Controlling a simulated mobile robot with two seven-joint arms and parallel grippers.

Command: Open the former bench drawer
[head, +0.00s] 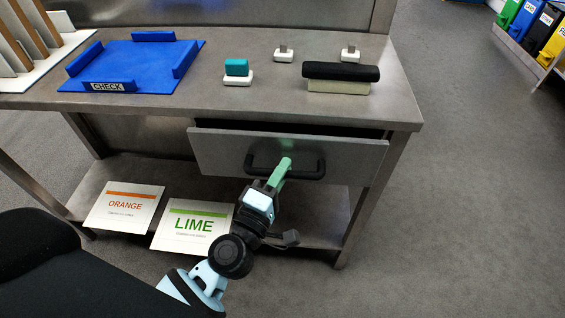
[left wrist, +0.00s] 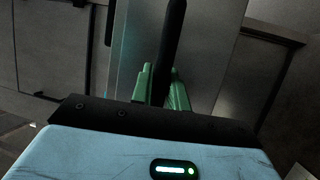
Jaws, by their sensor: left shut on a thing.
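The bench drawer (head: 222,155) is under the right half of the metal bench. It stands partly open, with a dark gap above its front panel. A black bar handle (head: 312,172) runs across the panel. My left gripper (head: 282,168) has its green fingers shut on the left part of this handle. In the left wrist view the handle (left wrist: 174,45) passes between the two green fingertips (left wrist: 162,82). The drawer's inside is hidden by its front panel and the bench top. My right gripper is in neither view.
The bench top (head: 210,95) carries a blue CHECK tray (head: 132,60), a teal-topped block (head: 236,67), a black-topped block (head: 340,72) and two small white pieces. ORANGE (head: 124,205) and LIME (head: 193,224) cards lie on the lower shelf. Bins (head: 532,20) stand far right; the right floor is clear.

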